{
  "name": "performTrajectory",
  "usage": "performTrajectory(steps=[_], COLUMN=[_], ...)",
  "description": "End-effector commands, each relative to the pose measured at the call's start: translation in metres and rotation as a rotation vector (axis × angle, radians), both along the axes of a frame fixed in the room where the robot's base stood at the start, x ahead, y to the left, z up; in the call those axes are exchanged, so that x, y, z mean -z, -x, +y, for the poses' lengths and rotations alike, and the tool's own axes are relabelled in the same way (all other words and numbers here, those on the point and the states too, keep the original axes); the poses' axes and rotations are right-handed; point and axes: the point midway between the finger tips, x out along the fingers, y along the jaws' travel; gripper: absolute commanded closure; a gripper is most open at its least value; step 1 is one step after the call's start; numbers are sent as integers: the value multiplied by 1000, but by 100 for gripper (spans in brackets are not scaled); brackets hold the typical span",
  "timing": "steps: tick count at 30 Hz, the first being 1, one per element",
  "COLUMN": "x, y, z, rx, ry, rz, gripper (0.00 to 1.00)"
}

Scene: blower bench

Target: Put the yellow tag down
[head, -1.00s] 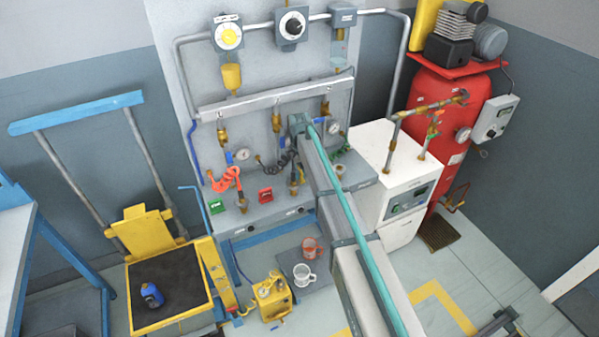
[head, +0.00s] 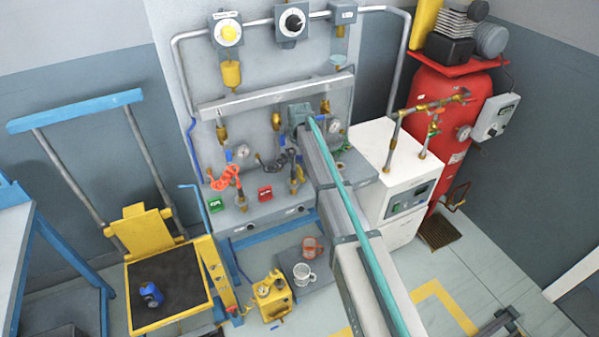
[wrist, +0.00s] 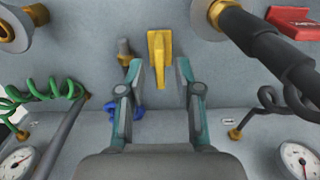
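A yellow piece, which I take for the yellow tag (wrist: 160,58), shows in the wrist view against the grey panel. It has a wide top and a narrower lower end. My gripper (wrist: 159,72) is open, with one teal finger on each side of the tag's lower end. Visible gaps separate both fingers from it, and I cannot tell how deep it sits between them. In the head view my arm hides the gripper and I cannot make out the tag.
A dark hose fitting (wrist: 265,45) and a red tag (wrist: 291,20) are at the wrist view's upper right. A green coiled hose (wrist: 40,92) is at left. Gauges (wrist: 298,158) fill the lower corners. In the head view, mugs (head: 304,273) stand below the panel.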

Motion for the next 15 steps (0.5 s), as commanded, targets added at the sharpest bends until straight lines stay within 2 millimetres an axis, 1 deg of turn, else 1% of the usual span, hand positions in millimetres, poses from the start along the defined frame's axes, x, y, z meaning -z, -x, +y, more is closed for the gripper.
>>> performTrajectory(steps=[9, 12, 15], x=[-58, -72, -83], y=[-1, -1, -1], z=[0, 0, 0], rx=[0, 0, 0], ry=[0, 0, -1], rz=[-2, -1, -2], gripper=[66, 66, 66])
